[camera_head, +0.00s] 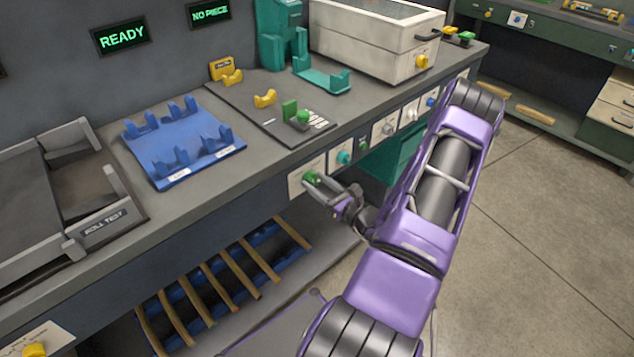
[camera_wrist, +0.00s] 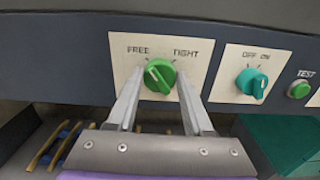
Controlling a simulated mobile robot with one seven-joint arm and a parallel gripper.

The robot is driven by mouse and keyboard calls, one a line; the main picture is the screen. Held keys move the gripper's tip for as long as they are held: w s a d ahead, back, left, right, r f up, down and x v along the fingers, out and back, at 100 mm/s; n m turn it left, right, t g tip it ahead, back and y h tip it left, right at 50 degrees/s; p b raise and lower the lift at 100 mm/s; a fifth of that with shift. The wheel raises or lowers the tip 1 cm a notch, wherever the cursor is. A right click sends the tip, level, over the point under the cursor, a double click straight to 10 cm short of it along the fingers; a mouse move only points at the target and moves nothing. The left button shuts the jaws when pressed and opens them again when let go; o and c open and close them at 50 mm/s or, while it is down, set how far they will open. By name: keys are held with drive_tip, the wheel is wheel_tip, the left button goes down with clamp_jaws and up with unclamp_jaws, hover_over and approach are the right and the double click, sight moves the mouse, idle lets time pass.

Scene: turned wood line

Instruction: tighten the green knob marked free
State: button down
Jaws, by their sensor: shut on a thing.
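The green knob (camera_wrist: 160,73) sits on a white plate (camera_wrist: 204,52) lettered FREE at the left and TIGHT at the right. The knob also shows in the head view (camera_head: 310,176) on the bench's front face. My gripper (camera_wrist: 159,79) is shut on the knob, one finger at its left side and one at its right. In the head view my gripper (camera_head: 322,187) reaches the knob from the front right, and its fingertips partly cover the plate.
A teal OFF/ON knob (camera_wrist: 252,83) and a green TEST button (camera_wrist: 299,90) sit right of the green knob. A blue cradle tray (camera_head: 180,178) lies on the bench. A rack with wooden rods (camera_head: 215,283) stands below. Screens read READY (camera_head: 121,37) and NO PIECE (camera_head: 209,12).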

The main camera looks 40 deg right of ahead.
drive_tip(key=m+p, duration=0.1)
drive_tip(key=m, duration=0.3)
drive_tip(key=shift+p, duration=0.3)
drive_tip(key=m+p, duration=0.1)
drive_tip(key=m, duration=0.3)
drive_tip(key=shift+d, duration=0.1)
drive_tip(key=m+p, duration=0.1)
drive_tip(key=m, duration=0.3)
drive_tip(key=shift+f+m+p, duration=0.15)
drive_tip(key=shift+m+p, duration=0.5)
drive_tip(key=shift+m, duration=1.45)
drive_tip(key=shift+c, duration=1.5)
unclamp_jaws()
drive_tip(key=shift+s, duration=0.1)
drive_tip(key=s+d, duration=0.1)
drive_tip(key=s, duration=1.6)
drive_tip(key=shift+d, duration=0.2)
